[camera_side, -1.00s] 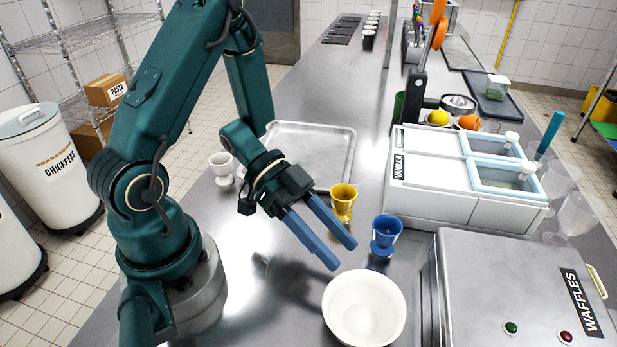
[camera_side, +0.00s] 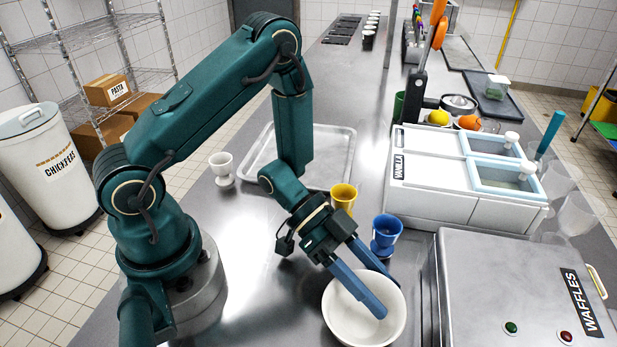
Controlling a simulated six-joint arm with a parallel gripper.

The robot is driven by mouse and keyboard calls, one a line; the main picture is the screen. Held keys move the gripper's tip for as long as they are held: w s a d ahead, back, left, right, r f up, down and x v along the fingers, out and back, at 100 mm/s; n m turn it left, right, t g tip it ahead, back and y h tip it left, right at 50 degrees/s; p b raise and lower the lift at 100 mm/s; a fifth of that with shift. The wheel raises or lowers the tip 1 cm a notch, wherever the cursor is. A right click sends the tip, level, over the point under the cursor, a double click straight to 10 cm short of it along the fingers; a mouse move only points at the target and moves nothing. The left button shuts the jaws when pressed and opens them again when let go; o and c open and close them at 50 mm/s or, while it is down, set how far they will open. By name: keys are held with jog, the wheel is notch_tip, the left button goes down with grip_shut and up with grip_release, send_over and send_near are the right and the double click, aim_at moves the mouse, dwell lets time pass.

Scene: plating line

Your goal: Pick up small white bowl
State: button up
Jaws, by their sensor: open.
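The small white bowl (camera_side: 336,318) stands upright on the steel counter, near the front centre in the side view. My gripper (camera_side: 390,299) is open, with its two blue fingers pointing down toward the right. One finger shows against the bowl's inside, and the other passes over its far right rim. The fingers hide part of the bowl's back rim and inside. I cannot tell whether either finger touches the bowl.
A blue cup (camera_side: 386,232) stands close behind the bowl, and a yellow cup (camera_side: 344,196) is further back. A white cup (camera_side: 221,166) and a metal tray (camera_side: 345,150) lie behind. The waffle machine (camera_side: 510,285) and vanilla container (camera_side: 430,205) bound the right side.

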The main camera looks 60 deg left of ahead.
jog(key=shift+c, duration=0.3)
grip_shut()
jog(key=shift+a, duration=0.1)
